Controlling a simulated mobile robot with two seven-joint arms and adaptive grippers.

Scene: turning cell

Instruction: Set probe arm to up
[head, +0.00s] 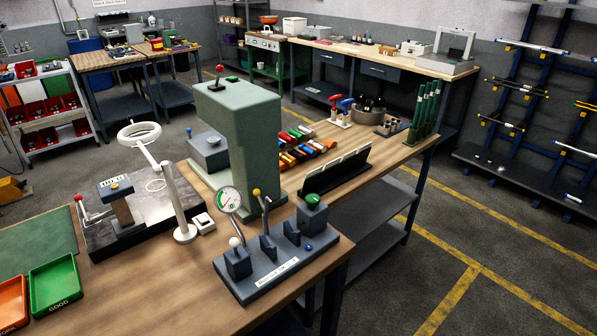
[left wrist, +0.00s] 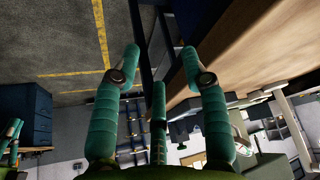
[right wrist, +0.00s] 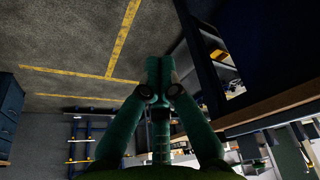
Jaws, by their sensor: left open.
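I cannot tell for certain which lever is the probe arm. A grey block fixture (head: 270,268) with an illegible label stands at the bench's front. It carries a lever with a white ball knob (head: 235,242), a lever with a yellow ball knob (head: 257,193), a round dial gauge (head: 229,200) and a green-topped block (head: 313,200). A red-knobbed lever (head: 79,198) tilts up at the left, on a dark slab. My left gripper (left wrist: 160,62) is open and empty beside a wooden bench edge. My right gripper (right wrist: 158,75) has its fingers together, empty. Neither gripper shows in the head view.
A tall green machine (head: 238,140) stands behind the block fixture. A white ring-lamp stand (head: 175,195) rises left of it. A green tray (head: 54,287) and an orange tray (head: 12,303) lie at the front left. A dark rack (head: 335,172) stands right. Open floor lies right of the bench.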

